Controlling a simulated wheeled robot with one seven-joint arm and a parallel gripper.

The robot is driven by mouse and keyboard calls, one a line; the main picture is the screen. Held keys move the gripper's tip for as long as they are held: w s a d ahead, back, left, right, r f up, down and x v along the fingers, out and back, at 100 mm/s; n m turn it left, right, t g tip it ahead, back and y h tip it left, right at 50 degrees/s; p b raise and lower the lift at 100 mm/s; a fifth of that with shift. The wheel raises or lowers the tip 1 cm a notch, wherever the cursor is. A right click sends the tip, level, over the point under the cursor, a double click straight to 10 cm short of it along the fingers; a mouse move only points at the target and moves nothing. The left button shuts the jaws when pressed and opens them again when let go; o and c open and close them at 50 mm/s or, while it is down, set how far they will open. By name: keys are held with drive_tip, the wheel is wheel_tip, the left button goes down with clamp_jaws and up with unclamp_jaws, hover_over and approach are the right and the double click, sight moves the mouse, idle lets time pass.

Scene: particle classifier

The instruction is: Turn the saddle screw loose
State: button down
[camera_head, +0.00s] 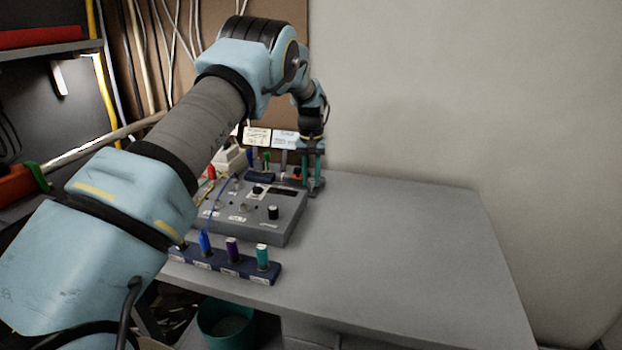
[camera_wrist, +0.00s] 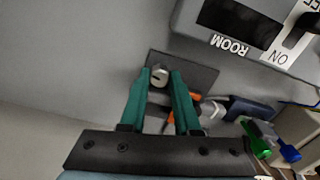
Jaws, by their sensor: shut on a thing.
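The saddle screw (camera_wrist: 159,75) shows in the wrist view as a round, pale metal head with a dark slot, over a dark square plate (camera_wrist: 200,75). My gripper (camera_wrist: 160,78) has its two green fingers on either side of the head, shut on it at the fingertips. In the head view my gripper (camera_head: 313,188) points down at the back of the grey table, just right of the control box. The screw itself cannot be made out there, and its shank is hidden in the wrist view.
The grey control box (camera_head: 250,212) with knobs stands close by; its corner (camera_wrist: 240,35) with "ROOM" and "ON" labels shows in the wrist view. A dark blue rack (camera_head: 225,264) with coloured-capped vials stands in front. The table's right side (camera_head: 420,240) is clear.

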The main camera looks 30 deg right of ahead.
sight(311, 180)
drive_tip(key=n, duration=0.4)
drive_tip(key=shift+n, duration=0.3)
drive_tip(key=n, duration=0.4)
drive_tip(key=shift+n, duration=0.3)
drive_tip(key=n, duration=0.4)
drive_tip(key=shift+n, duration=2.5)
drive_tip(key=c, duration=0.9)
unclamp_jaws()
wheel_tip(311, 180, up, 11)
drive_tip(key=shift+f+b, duration=0.1)
drive_tip(key=shift+b, duration=0.8)
